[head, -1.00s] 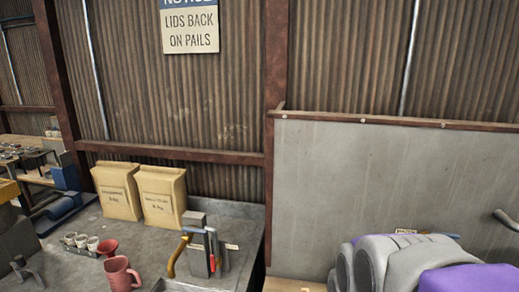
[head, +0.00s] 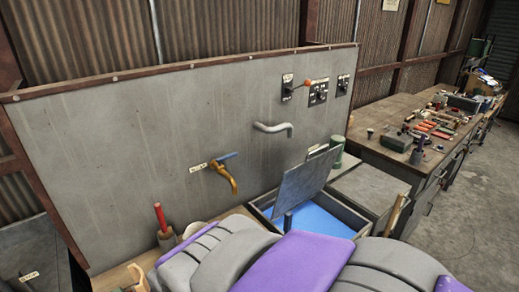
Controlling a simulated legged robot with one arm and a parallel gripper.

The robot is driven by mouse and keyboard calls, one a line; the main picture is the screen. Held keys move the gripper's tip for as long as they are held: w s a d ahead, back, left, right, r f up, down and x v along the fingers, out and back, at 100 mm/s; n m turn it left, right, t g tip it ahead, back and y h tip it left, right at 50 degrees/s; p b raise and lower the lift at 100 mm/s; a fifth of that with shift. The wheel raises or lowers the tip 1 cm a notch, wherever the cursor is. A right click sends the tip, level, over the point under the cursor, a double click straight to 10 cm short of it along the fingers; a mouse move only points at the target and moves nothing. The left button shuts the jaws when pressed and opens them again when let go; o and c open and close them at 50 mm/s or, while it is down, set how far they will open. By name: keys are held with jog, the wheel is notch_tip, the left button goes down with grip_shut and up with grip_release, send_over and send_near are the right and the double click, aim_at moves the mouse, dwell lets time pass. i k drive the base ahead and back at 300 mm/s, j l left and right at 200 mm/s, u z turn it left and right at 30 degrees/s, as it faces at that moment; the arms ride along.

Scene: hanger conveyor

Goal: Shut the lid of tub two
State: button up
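A grey tub (head: 345,210) stands at the foot of the grey panel, right of the middle in the head view. Blue shows inside it. Its flat grey lid (head: 305,182) is raised and tilted up over the opening. A flat grey top (head: 370,188) sits just to the right; I cannot tell whether it is a second, closed tub. I cannot read a number on either. My purple and grey arm covers the bottom of the view and hides the tub's near side. My gripper is not in view.
The grey panel (head: 130,140) carries a yellow tap with a blue lever (head: 223,175), a bent grey pipe (head: 273,128) and switches (head: 318,92). A red-handled tool (head: 161,218) stands at left. A cluttered workbench (head: 385,115) is at right, with clear floor (head: 480,200) beside it.

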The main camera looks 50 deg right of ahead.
aim_at(300, 183)
jog(key=k+j+z, duration=0.1)
jog(key=z, duration=1.75)
